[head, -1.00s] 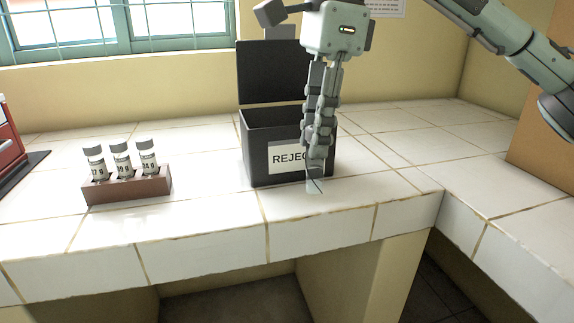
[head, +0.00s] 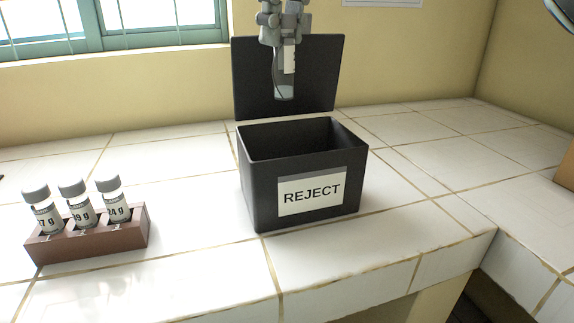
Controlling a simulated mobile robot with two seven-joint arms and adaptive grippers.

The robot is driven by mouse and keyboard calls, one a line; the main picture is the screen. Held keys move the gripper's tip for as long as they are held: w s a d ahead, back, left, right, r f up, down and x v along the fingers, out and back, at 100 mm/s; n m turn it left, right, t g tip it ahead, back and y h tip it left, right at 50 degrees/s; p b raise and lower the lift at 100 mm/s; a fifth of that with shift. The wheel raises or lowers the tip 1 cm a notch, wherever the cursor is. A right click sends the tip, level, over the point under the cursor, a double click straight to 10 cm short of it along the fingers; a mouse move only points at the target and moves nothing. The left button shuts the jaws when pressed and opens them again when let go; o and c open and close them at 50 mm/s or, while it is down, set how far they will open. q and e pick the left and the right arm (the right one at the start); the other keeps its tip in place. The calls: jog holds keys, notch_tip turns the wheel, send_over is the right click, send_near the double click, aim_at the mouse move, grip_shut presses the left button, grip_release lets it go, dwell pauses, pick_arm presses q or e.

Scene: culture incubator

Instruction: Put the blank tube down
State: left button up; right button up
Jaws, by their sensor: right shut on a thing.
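My right gripper (head: 284,36) shows at the top of the head view, pointing down and shut on a clear tube (head: 284,86). The tube hangs upright below the fingers, in front of the raised lid of the black bin. A pale label shows on the tube's right side; I cannot read any writing on it. The tube's upper part is hidden by the fingers. The black reject bin (head: 256,190) stands open below it, with a white REJECT label on its front. The tube's bottom is higher than the bin's rim. My left gripper is not in view.
A brown rack (head: 95,242) with three capped, weight-labelled vials stands left of the bin. The white tiled counter (head: 400,225) is clear to the bin's right. A wall and window lie behind; the counter's front edge is near.

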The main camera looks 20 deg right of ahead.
aim_at(287, 100)
jog(key=f, duration=0.2)
jog(key=f+b, duration=0.1)
jog(key=f, duration=0.2)
jog(key=shift+s+f, duration=0.25)
jog(key=shift+f, duration=0.15)
notch_tip(287, 100, down, 7)
jog(key=shift+r+b, duration=0.15)
jog(key=shift+b, duration=0.25)
notch_tip(287, 100, down, 5)
jog(key=shift+f, duration=0.1)
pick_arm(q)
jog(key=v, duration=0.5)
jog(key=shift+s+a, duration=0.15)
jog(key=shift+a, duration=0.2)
pick_arm(e)
jog(key=shift+f, duration=0.1)
jog(key=o, duration=0.4)
jog(key=shift+o, duration=0.9)
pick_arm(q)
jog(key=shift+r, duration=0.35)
